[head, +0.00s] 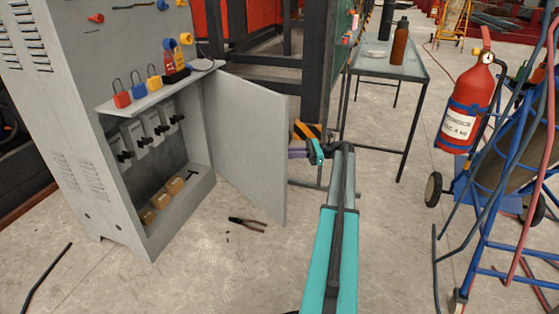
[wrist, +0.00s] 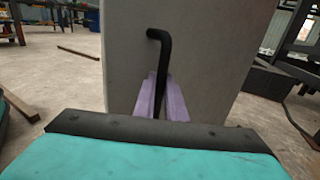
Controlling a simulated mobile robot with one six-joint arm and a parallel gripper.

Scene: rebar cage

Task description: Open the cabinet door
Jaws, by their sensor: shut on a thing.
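The grey cabinet (head: 75,150) stands at the left in the head view. Its door (head: 242,140) is swung wide open to the right, and the switches and shelf inside show. My gripper (head: 297,153) is at the door's outer side, near its free edge. In the wrist view the door (wrist: 205,60) fills the middle, with a black bent handle (wrist: 160,50) on it. The purple fingers of my gripper (wrist: 162,98) are shut around the handle's lower part. In the head view the handle is hidden behind the door.
Pliers (head: 247,224) lie on the floor below the door. Red, blue and yellow padlocks (head: 138,88) stand on the cabinet shelf. A metal table (head: 390,62) is behind my arm. A blue trolley (head: 500,190) with a red extinguisher (head: 466,105) stands at the right.

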